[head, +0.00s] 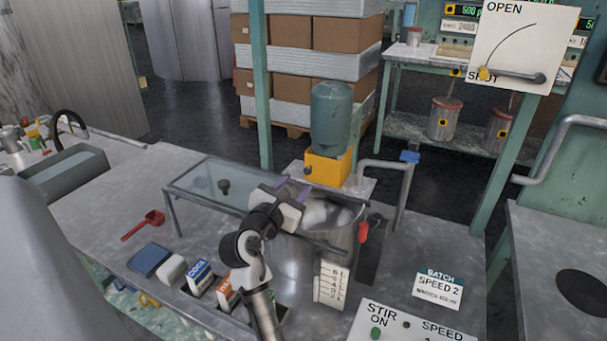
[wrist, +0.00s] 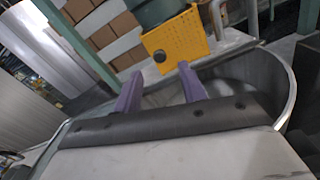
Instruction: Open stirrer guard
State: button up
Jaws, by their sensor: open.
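A clear flat panel (head: 195,180) with a dark knob (head: 224,186), which looks like the stirrer guard, lies to the left of the steel pot (head: 300,258) on a thin-legged frame. The right part of the pot's mouth shows uncovered. My gripper (head: 292,187) is over the pot's back left side, at the right end of the panel and right of the knob. Its purple fingers are apart with nothing between them, and they also show in the wrist view (wrist: 160,70). My wrist hides part of the pot and the panel's right end.
A yellow box (head: 328,167) with a green motor (head: 331,118) stands behind the pot. A bent pipe (head: 405,185) and a red handle (head: 363,231) are at its right. A red scoop (head: 150,220) and small boxes (head: 200,274) lie on the left bench.

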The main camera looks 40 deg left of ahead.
aim_at(306, 172)
jog(key=shift+x, duration=2.65)
jog(key=shift+s, duration=0.1)
grip_shut()
